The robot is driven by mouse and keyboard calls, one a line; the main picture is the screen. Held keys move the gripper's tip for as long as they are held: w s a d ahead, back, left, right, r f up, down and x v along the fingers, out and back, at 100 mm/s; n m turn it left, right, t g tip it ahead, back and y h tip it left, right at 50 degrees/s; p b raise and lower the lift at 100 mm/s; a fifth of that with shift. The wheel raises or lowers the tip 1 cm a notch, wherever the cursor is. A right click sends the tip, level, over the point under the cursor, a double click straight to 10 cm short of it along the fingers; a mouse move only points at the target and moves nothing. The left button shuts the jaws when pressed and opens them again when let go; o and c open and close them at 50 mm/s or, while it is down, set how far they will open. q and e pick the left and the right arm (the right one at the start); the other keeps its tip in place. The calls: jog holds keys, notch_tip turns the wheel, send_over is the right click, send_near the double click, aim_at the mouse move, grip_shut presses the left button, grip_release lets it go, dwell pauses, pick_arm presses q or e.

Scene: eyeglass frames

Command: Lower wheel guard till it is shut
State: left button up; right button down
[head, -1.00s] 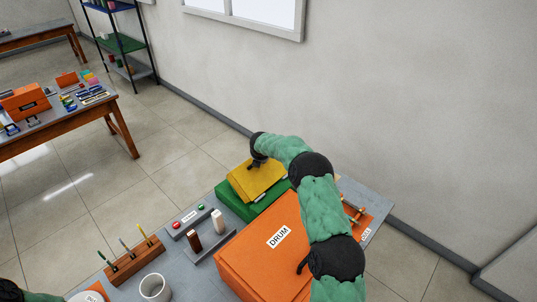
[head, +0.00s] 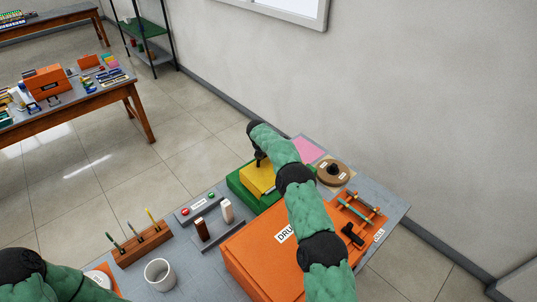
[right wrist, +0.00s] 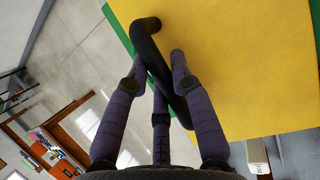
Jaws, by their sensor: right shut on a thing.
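The yellow wheel guard (head: 257,181) sits over a green base (head: 240,190) at the back of the bench. My right gripper (head: 259,161) is at its top, partly hidden by my own arm. In the right wrist view, the fingers (right wrist: 160,66) are closed around a black bar handle (right wrist: 147,27) beside the yellow face of the guard (right wrist: 235,65). A green edge shows past the yellow. Whether a gap remains under the guard cannot be told. My left arm shows at the lower left of the head view, but its gripper is out of frame.
An orange box (head: 250,258) labelled as a drum stands in front, under my right arm. A brown disc (head: 333,172) and pink sheet (head: 308,149) lie behind. A button panel (head: 201,202), wooden pen rack (head: 142,245) and white mug (head: 160,275) stand left.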

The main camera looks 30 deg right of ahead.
jog(key=shift+w+f+b, duration=0.2)
jog(key=shift+f+b, duration=0.15)
jog(key=shift+f, duration=0.3)
jog(key=c, duration=1.3)
grip_release()
jog(key=shift+r, duration=0.1)
jog(key=v, duration=1.2)
